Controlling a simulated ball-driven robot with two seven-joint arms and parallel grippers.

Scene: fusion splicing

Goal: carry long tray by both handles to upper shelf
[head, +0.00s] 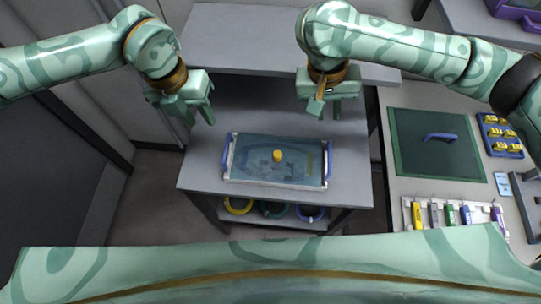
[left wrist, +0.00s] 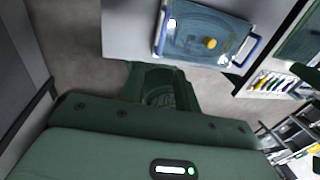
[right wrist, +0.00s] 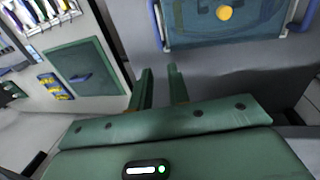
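The long tray (head: 252,174) lies flat on the grey middle shelf (head: 350,190). It has a white rim, a blue-grey inside with a yellow round piece (head: 278,155), a blue left handle (head: 227,156) and a blue right handle (head: 329,161). The tray also shows in the left wrist view (left wrist: 190,45) and the right wrist view (right wrist: 190,28). The grey upper shelf (head: 245,38) is behind it. My left gripper (head: 197,114) is open and empty, behind and left of the tray. My right gripper (head: 326,107) is open and empty behind the right handle. Neither touches the tray.
Yellow, green and blue rings (head: 238,206) sit on a low shelf beneath the tray. At right, a bench holds a green mat (head: 420,160), a blue rack of yellow pieces (head: 500,135) and a row of coloured tools (head: 450,215). The middle shelf is clear around the tray.

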